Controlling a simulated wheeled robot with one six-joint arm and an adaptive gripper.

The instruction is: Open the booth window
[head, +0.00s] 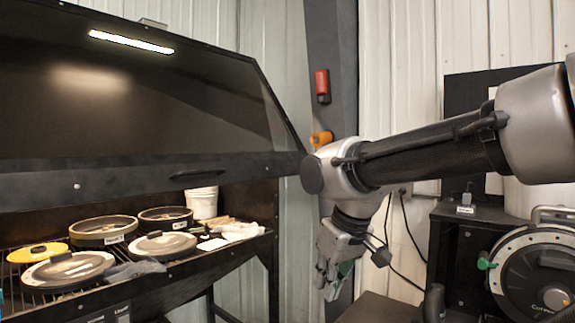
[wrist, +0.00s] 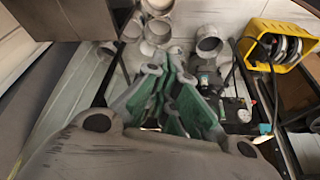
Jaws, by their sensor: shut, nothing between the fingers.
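The booth window (head: 130,95) is a dark pane in a black frame, slanting across the front of the booth at the left of the head view. A dark handle (head: 193,172) sits on its lower rail. An opening shows below the rail, with the booth's contents visible through it. My gripper (head: 330,288) hangs pointing down, to the right of the booth and apart from the window and handle. In the wrist view my gripper (wrist: 175,85) shows green-padded fingers, shut and empty. I cannot make out the window there.
Several round seed plates (head: 70,268) lie on the booth's rack, with a white bucket (head: 202,202) behind. A dark post (head: 335,70) stands beyond my arm. A machine with a round seed meter (head: 545,270) stands at the right. The wrist view shows a yellow-framed part (wrist: 258,32).

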